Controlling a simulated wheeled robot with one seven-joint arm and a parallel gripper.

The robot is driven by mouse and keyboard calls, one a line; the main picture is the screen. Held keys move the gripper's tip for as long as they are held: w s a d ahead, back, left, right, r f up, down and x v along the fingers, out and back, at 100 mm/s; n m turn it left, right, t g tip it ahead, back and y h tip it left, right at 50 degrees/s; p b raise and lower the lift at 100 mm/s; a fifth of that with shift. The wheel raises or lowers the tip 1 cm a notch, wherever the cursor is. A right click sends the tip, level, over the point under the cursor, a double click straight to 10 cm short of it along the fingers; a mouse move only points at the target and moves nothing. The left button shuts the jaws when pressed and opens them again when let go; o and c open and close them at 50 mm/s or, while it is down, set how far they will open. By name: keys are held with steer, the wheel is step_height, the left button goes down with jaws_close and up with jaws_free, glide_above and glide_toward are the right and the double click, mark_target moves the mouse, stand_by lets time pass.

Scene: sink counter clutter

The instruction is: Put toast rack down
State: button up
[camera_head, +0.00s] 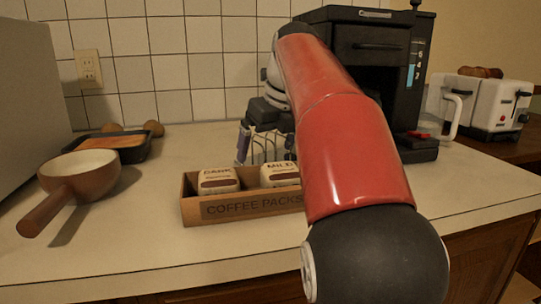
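The toast rack (243,143) is a thin metal wire rack, seen behind the coffee packs box and left of my red arm. Only its left part shows, and the arm and box hide the rest. My gripper (268,118) is dark and sits at the rack's top, partly behind the arm. Its fingertips are not clear, so I cannot tell whether it is shut on the rack. I also cannot tell whether the rack touches the counter (150,225).
A wooden coffee packs box (255,205) with two packs stands in front. A brown pan (75,185) and a dark tray (110,145) are at left. A black coffee machine (375,60) stands behind my arm, with a white toaster (495,105) at right. The front-left counter is clear.

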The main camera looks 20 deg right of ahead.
steer(key=c, duration=1.2)
steer(key=shift+o, duration=0.2)
steer(key=shift+r, duration=0.15)
steer(key=shift+a+r, duration=0.15)
steer(key=shift+r, duration=0.1)
step_height(320, 180, up, 6)
steer(key=p, duration=0.1)
steer(key=w+a, duration=0.2)
steer(key=a, duration=0.7)
steer(key=w+a, duration=0.1)
steer(key=a, duration=0.9)
steer(key=shift+w, duration=0.4)
